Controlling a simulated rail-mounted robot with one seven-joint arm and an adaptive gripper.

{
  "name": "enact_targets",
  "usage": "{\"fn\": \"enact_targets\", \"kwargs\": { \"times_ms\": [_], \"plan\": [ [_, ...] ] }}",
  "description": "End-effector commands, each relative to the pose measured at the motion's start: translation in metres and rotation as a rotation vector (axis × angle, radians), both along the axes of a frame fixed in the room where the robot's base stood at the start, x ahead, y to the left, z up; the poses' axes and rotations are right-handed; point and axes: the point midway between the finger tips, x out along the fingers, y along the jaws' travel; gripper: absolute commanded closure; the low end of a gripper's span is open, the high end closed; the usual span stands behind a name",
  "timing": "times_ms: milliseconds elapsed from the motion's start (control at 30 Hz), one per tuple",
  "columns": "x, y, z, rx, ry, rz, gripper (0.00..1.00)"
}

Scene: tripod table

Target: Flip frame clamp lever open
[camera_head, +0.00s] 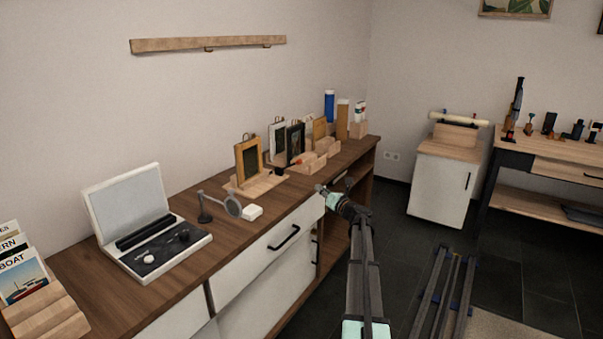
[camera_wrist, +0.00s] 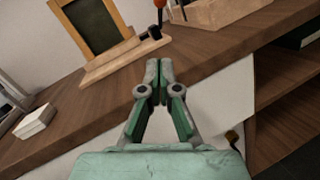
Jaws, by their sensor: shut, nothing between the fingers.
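A wooden frame (camera_head: 248,160) with a dark panel stands upright on a light wooden base (camera_head: 255,184) on the long counter. It also shows at the upper left of the wrist view (camera_wrist: 94,25). By the right end of the base is a small black clamp part with an orange-red handle, the clamp lever (camera_wrist: 159,14); in the head view it is tiny (camera_head: 287,168). My gripper (camera_head: 322,190) is at the counter's front edge, right of and in front of the frame. In the wrist view my gripper (camera_wrist: 159,65) is shut and empty, its tips pointing toward the base and apart from it.
Several small frames in wooden holders (camera_head: 310,162) stand to the right. Counter surface before the base is clear.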

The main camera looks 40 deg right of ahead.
Motion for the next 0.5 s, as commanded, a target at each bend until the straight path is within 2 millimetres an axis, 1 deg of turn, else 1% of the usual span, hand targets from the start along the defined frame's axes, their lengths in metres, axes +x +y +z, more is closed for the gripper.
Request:
{"fn": "enact_targets", "kwargs": {
  "times_ms": [367,500],
  "plan": [
    [0.0007,-0.0011,0.0012,0.009,-0.003,-0.001,1.00],
    [0.0082,-0.0014,0.0018,0.008,-0.002,-0.001,1.00]
  ]
}}
